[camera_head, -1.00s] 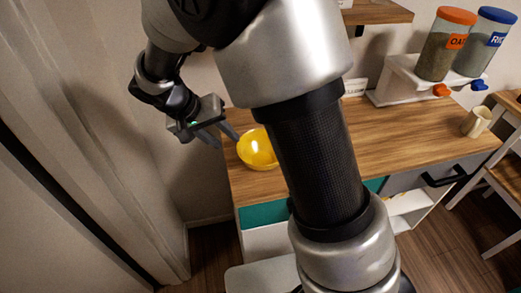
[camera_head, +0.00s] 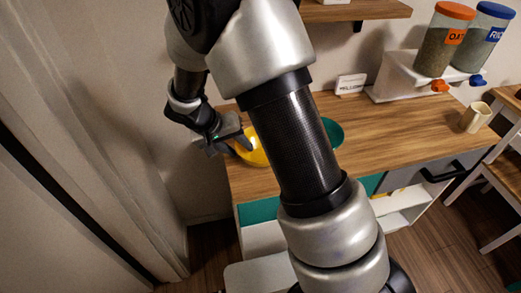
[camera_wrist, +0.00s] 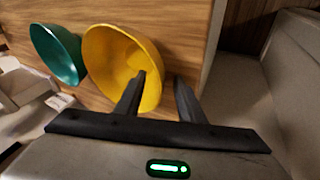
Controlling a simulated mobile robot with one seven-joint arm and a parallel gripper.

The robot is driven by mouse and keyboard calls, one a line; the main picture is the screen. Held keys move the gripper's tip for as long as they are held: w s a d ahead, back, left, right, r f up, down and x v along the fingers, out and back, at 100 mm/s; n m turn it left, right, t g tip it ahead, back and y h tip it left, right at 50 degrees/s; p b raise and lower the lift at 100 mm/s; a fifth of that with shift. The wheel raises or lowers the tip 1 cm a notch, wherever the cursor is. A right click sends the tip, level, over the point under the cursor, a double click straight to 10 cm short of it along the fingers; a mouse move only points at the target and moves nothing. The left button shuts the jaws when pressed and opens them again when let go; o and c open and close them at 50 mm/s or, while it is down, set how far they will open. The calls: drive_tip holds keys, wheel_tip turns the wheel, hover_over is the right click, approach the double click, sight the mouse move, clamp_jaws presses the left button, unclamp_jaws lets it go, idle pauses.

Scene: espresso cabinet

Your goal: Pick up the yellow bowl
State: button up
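The yellow bowl (camera_wrist: 112,55) stands on the wooden cabinet top, with its inside facing the wrist camera. In the head view the bowl (camera_head: 256,157) is partly hidden by my gripper and arm. My gripper (camera_wrist: 160,82) is open. In the wrist view one finger overlaps the bowl's inside and the other is outside its rim, so the near rim lies between them. I cannot tell whether either finger touches it. My gripper (camera_head: 243,147) also shows at the bowl's left side in the head view.
A teal bowl (camera_wrist: 60,55) stands beside the yellow bowl; in the head view the teal bowl (camera_head: 334,132) shows behind my arm. A small sign (camera_head: 350,84), a cereal dispenser (camera_head: 400,77) and a cup (camera_head: 475,117) stand farther right. The wooden top (camera_head: 400,140) is clear toward the front right.

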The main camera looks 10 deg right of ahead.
clamp_jaws()
drive_tip(key=shift+r, duration=0.15)
